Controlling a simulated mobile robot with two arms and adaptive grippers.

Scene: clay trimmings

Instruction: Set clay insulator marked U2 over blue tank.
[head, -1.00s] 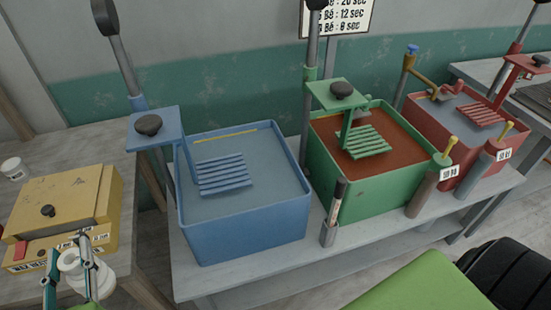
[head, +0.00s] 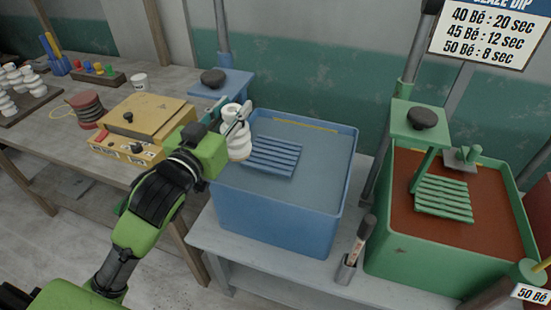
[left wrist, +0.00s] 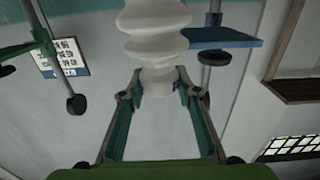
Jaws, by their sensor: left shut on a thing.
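A white ribbed clay insulator (head: 238,147) is held upright by my left gripper (head: 234,122), which is shut on it. In the left wrist view the insulator (left wrist: 156,38) sits between the two fingers (left wrist: 158,88). No U2 mark is readable on it. The blue tank (head: 275,218) holds grey-blue liquid, with a slatted blue rack (head: 272,157) in it. In the head view the insulator overlaps the tank's left rim, beside the rack. I cannot tell its exact height over the rim.
A blue post plate with a black knob (head: 213,78) stands close behind the insulator. A yellow box (head: 150,112) and insulators (head: 22,82) stand on the wooden table at left.

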